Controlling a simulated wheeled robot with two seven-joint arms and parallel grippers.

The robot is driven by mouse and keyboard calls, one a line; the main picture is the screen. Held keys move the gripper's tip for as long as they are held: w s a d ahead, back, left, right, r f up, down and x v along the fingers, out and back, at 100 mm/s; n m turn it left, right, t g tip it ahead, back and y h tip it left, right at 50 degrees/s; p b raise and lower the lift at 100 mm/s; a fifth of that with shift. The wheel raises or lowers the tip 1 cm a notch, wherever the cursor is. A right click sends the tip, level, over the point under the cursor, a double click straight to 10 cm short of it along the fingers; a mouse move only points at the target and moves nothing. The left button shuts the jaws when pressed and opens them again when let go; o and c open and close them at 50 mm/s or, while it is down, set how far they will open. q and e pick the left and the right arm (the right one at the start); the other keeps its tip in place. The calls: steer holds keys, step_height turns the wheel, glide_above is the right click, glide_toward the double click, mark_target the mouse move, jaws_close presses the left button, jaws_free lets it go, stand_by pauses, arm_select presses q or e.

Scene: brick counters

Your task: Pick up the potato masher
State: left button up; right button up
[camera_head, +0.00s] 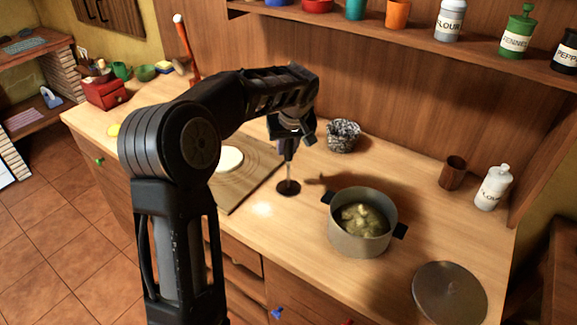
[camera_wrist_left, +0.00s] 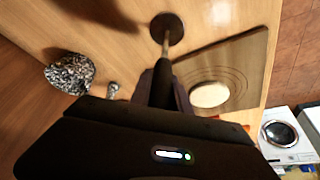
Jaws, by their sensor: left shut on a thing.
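The potato masher (camera_head: 288,178) is upright, with a thin shaft and a dark round flat head. My left gripper (camera_head: 286,148) is shut on its handle from above. The masher also shows in the left wrist view (camera_wrist_left: 167,32), its round head pointing away from the gripper. The head is at or just above the wooden counter (camera_head: 262,209); I cannot tell whether it touches. The handle is mostly hidden by the gripper. My right gripper is not in view.
A pot (camera_head: 362,222) with pale chunks in it stands right of the masher. A cutting board (camera_head: 245,180) with a white round item (camera_head: 229,159) lies left. A speckled dark pot (camera_head: 343,136) stands behind. A lid (camera_head: 449,292) lies at the front right.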

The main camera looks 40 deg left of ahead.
arm_select(q)
jaws_close()
stand_by(0.7)
steer(key=shift+r, duration=0.15)
step_height(320, 180, up, 10)
steer(key=shift+f+b, duration=0.1)
steer(key=shift+b, duration=0.35)
stand_by(0.6)
